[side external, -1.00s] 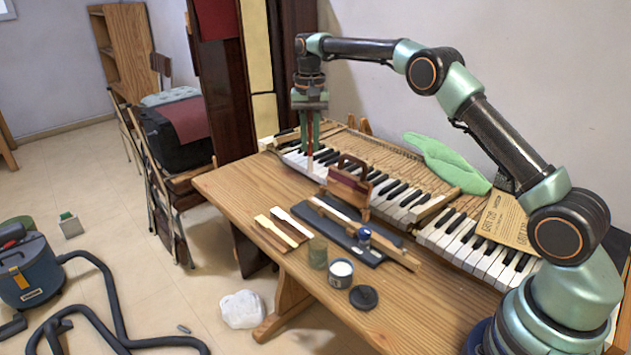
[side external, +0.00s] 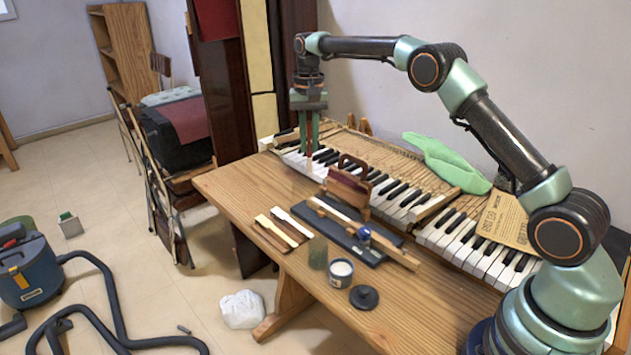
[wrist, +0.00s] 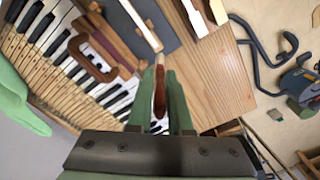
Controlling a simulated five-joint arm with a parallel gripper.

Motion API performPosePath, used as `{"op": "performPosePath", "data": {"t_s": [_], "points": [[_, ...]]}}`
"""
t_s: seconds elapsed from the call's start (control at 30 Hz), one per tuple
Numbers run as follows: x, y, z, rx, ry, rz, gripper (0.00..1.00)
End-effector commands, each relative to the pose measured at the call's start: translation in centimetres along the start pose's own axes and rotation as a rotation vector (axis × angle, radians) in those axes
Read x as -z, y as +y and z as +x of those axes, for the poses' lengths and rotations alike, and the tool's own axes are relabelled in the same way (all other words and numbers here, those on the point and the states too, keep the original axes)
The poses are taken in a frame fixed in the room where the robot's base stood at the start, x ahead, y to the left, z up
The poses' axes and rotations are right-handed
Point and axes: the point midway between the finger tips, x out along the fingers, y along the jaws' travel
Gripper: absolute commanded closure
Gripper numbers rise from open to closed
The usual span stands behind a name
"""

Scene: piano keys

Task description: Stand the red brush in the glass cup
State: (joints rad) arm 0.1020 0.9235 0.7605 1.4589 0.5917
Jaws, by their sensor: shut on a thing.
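My gripper (side external: 309,138) is shut on the red brush (side external: 309,153) and holds it roughly upright above the far left end of the table, beside the piano keys. In the wrist view the red-brown brush (wrist: 159,98) lies between the two green fingers, its pale end pointing away from my gripper. The glass cup (side external: 318,254) is a small greenish clear glass standing near the table's front edge, well apart from the brush, toward the camera. I cannot make out the cup in the wrist view.
A white-filled jar (side external: 341,272) stands right beside the cup, with a dark round lid (side external: 364,297) nearby. A dark board (side external: 343,232) with a wooden strip and a wooden-handled block (side external: 349,186) lie between the brush and the cup. Keys (side external: 400,200) run behind. The table's left end is clear.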

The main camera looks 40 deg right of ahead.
Motion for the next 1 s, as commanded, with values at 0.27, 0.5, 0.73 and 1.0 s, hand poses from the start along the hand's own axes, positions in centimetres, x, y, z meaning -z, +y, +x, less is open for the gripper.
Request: {"op": "performPosePath", "data": {"t_s": [0.27, 0.5, 0.73, 1.0], "points": [[-5.2, -1.2, -1.5, 0.001, 0.002, -0.207, 1.00], [-11.0, -1.1, -2.1, 0.002, 0.004, -0.419, 1.00], [-16.0, 0.1, -1.9, 0.002, 0.005, -0.594, 1.00], [-18.8, 1.0, -1.4, 0.001, 0.003, -0.689, 1.00]]}}
